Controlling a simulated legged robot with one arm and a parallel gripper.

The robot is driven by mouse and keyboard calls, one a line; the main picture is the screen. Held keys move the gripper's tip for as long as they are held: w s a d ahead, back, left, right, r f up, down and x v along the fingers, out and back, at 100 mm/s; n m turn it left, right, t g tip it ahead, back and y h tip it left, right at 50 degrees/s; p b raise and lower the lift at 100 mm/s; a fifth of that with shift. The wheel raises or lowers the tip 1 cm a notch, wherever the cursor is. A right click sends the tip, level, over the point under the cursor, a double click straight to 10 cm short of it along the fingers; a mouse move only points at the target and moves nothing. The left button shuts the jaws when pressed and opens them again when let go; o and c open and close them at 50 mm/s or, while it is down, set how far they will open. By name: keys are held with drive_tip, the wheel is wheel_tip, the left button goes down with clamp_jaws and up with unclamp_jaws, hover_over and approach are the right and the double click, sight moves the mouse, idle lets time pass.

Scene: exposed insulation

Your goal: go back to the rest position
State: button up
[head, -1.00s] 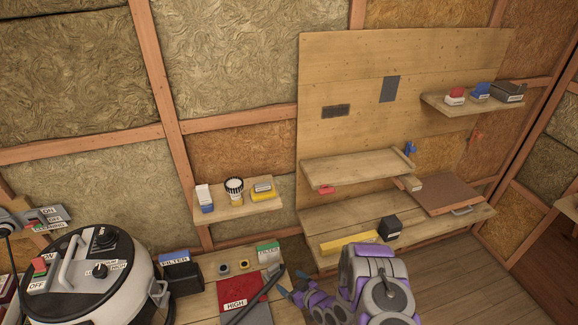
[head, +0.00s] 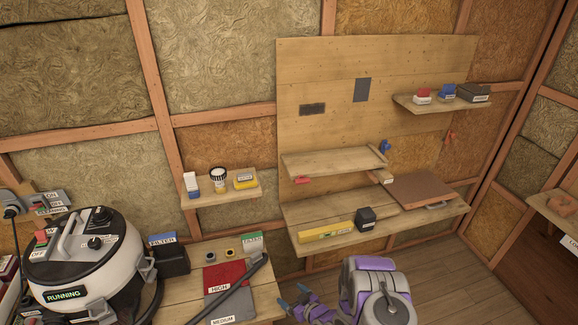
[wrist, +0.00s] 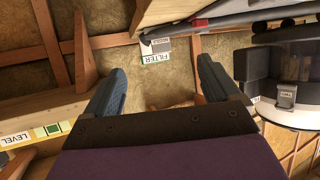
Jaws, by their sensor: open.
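My purple and grey arm (head: 375,292) is folded low at the bottom of the head view. My gripper (head: 291,297) shows there by its blue fingertips, just right of the low bench with the sanding sheets. In the wrist view my gripper (wrist: 160,84) has its two blue fingers wide apart, with nothing between them. Beyond the fingers are the insulation wall and a box labelled FILTER (wrist: 156,52), apart from them.
A vacuum (head: 85,255) with a RUNNING display stands at left. The low bench (head: 262,298) holds a red sheet (head: 224,275) and a dark hose. A workbench (head: 290,215) with a yellow level (head: 326,231) stands behind my arm. Floor (head: 455,285) at right is clear.

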drive_tip(key=w+d+r+g+h, duration=0.2)
drive_tip(key=w+d+r+h, duration=0.35)
drive_tip(key=d+r, duration=0.5)
drive_tip(key=s+d+r+m+g+h, duration=0.2)
drive_tip(key=s+d+r, duration=0.1)
drive_tip(key=r, duration=0.6)
drive_tip(key=s+d+r+m+g+h, duration=0.1)
drive_tip(key=s+d+r, duration=0.25)
drive_tip(key=r, duration=0.55)
drive_tip(key=s+r+m+g, duration=0.1)
drive_tip(key=s+r, duration=0.4)
drive_tip(key=s, duration=0.4)
drive_tip(key=s+r+m+g, duration=0.1)
drive_tip(key=s+r+g, duration=0.1)
drive_tip(key=s+r, duration=0.4)
drive_tip(key=s+a+r+m+g, duration=0.1)
drive_tip(key=s+r, duration=0.5)
drive_tip(key=s, duration=0.7)
drive_tip(key=shift+m+g+h, duration=0.45)
drive_tip(key=shift+m+g, duration=0.15)
drive_tip(key=s+a+r, duration=0.1)
drive_tip(key=s, duration=0.3)
drive_tip(key=s+g, duration=0.1)
drive_tip(key=s, duration=0.3)
drive_tip(key=s+a+r+g+y, duration=0.1)
drive_tip(key=s, duration=0.3)
drive_tip(key=shift+a+r+m, duration=0.3)
drive_tip(key=shift+a+r, duration=0.05)
drive_tip(key=shift+c, duration=0.4)
